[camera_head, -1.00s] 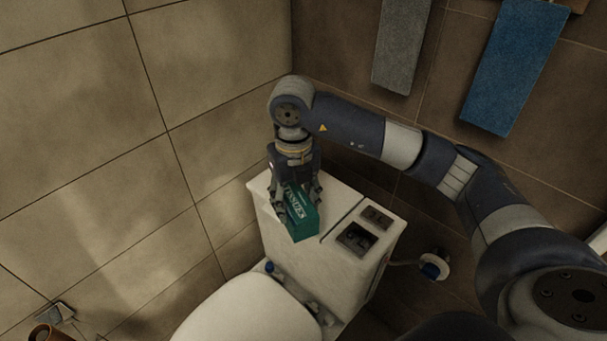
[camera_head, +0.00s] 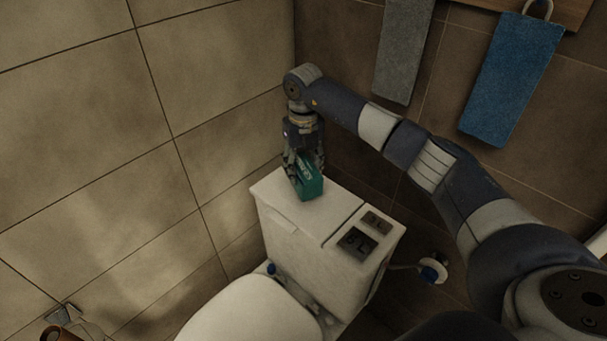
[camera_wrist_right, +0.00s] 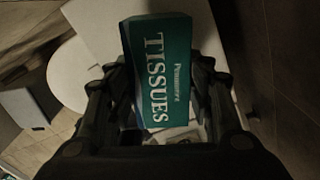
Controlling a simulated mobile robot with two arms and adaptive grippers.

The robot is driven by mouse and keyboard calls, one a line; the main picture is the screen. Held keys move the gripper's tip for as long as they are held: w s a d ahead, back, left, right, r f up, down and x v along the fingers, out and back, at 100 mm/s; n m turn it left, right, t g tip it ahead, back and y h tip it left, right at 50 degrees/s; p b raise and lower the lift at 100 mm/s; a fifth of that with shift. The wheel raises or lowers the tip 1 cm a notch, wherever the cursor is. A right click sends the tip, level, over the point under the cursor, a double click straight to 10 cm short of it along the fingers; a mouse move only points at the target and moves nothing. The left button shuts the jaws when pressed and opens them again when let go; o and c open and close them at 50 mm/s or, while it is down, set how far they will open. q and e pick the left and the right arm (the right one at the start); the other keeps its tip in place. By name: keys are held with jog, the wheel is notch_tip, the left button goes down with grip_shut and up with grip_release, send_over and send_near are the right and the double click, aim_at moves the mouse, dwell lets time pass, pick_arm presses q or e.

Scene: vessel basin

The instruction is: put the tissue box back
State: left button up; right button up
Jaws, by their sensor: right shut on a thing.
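The tissue box (camera_head: 309,184) is teal with white lettering. My right gripper (camera_head: 305,165) is shut on it from above, with a finger on each side. In the head view the box is over the back part of the white toilet tank (camera_head: 287,238). I cannot tell whether its underside touches the lid. In the right wrist view the box (camera_wrist_right: 163,70) fills the middle, between the fingers of my right gripper (camera_wrist_right: 160,95), with the word TISSUES readable. My left gripper is not in view.
A recessed flush panel (camera_head: 357,241) is in the right part of the tank top. The toilet lid (camera_head: 250,312) is in front. A grey towel (camera_head: 402,50) and a blue towel (camera_head: 512,80) hang on the wall behind. The tank's front left top is clear.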

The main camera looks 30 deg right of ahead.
aim_at(303, 168)
notch_tip(303, 168, down, 2)
jog(key=shift+s+f+p, duration=0.1)
jog(key=shift+f+p, duration=0.1)
jog(key=shift+p, duration=0.15)
jog(key=shift+f, duration=0.25)
jog(key=shift+f, duration=0.1)
jog(key=o, duration=1.1)
jog(key=shift+f, duration=0.1)
jog(key=shift+r, duration=0.65)
notch_tip(303, 168, up, 11)
jog(key=shift+r+b, duration=0.1)
jog(key=shift+b, duration=0.95)
